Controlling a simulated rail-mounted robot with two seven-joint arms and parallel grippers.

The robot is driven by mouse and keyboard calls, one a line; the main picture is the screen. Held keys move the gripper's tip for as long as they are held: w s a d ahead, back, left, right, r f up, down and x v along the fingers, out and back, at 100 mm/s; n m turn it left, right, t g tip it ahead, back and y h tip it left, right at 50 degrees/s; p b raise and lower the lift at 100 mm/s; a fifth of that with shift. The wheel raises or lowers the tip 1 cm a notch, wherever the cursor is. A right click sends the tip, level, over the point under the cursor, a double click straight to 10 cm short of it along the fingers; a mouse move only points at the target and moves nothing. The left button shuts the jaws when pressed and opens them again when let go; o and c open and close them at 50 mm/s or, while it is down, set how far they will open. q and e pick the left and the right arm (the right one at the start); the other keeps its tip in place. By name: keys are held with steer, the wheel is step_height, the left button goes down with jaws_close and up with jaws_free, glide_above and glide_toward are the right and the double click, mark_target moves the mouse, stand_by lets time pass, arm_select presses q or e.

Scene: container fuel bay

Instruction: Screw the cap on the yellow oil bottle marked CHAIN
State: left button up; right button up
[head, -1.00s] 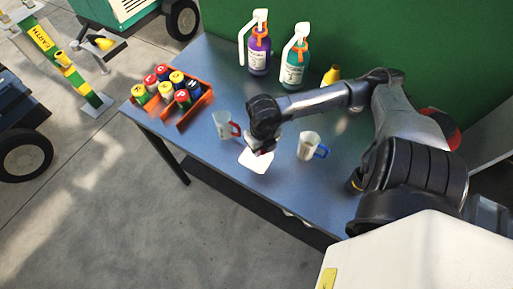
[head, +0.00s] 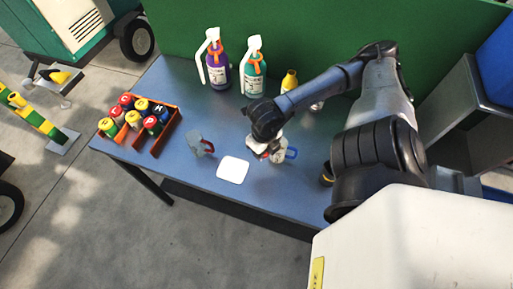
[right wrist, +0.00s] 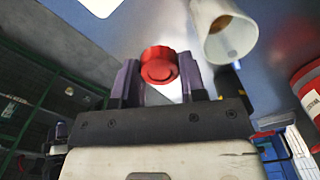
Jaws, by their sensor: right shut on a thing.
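My right gripper (right wrist: 160,75) is shut on a small red cap (right wrist: 160,63), which sits between the two fingertips. In the head view my right gripper (head: 268,152) is over the table, to the right of the white square pad (head: 232,169) and in front of the jug with the blue handle (head: 291,153). My left gripper is not in view.
A jug with a red handle (head: 195,142) stands left of the pad. An orange tray (head: 176,117) of several coloured cans is at the left. Purple (head: 217,70) and teal (head: 254,76) pump bottles stand at the back. A red labelled container (right wrist: 308,88) shows in the wrist view.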

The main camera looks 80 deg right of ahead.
steer(key=shift+s+d+r, duration=0.2)
steer(key=shift+s+r, duration=0.1)
steer(key=shift+s, duration=0.2)
steer(key=shift+w+a+f+n, duration=0.1)
steer(key=shift+w+a+n, duration=0.05)
steer(key=shift+w+n, duration=0.2)
steer(key=w+a+r+n, duration=0.3)
steer(key=w+a+n, duration=1.15)
steer(key=n, duration=0.75)
steer(key=w+a+r+n, duration=0.2)
steer(key=w+r+n, duration=0.4)
steer(key=n, duration=0.4)
steer(key=w+a+r+n, duration=0.3)
steer(key=w+r+n, duration=0.3)
steer(key=r+n, duration=0.2)
steer(key=shift+w+r+n, duration=0.15)
steer(key=shift+w+n, duration=0.15)
steer(key=shift+n, duration=0.75)
